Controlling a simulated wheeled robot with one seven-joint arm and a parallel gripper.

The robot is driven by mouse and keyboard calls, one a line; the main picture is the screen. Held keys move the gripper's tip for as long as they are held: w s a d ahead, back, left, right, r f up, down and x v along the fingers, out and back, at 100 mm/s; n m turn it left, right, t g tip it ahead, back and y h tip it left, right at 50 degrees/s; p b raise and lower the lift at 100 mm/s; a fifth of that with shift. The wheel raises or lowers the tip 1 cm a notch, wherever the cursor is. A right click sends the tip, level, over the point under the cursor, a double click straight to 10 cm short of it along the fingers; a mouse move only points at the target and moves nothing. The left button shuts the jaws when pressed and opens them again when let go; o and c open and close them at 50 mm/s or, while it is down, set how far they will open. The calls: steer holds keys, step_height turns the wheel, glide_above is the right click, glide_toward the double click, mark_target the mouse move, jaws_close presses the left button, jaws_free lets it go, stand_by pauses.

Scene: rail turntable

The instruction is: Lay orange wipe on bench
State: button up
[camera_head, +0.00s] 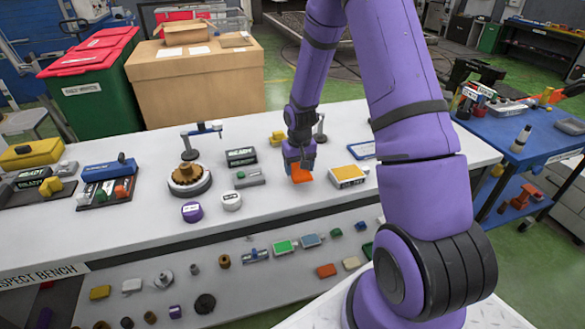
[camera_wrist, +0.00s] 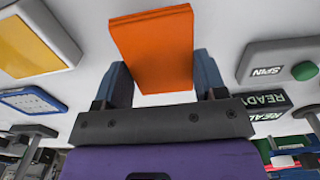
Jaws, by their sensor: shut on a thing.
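The orange wipe (camera_wrist: 152,48) is a flat orange block between the two fingers of my gripper (camera_wrist: 165,80) in the wrist view. In the head view the orange wipe (camera_head: 300,175) shows just under my gripper (camera_head: 299,164), over the white bench (camera_head: 130,222). My gripper is shut on the wipe. The wipe is at or close above the bench top; I cannot tell whether it touches. The bench's front carries the words INSPECT BENCH.
A yellow-topped white box (camera_head: 348,176) stands just right of my gripper. A grey SPIN box with a green button (camera_head: 248,177) is to the left. A turntable with a brown gear (camera_head: 188,179) and purple and white round pots lie further left. The front strip of bench is clear.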

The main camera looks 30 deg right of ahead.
mark_target(299, 175)
steer(key=shift+f, duration=1.7)
steer(key=shift+f, duration=0.1)
steer(key=o, duration=0.9)
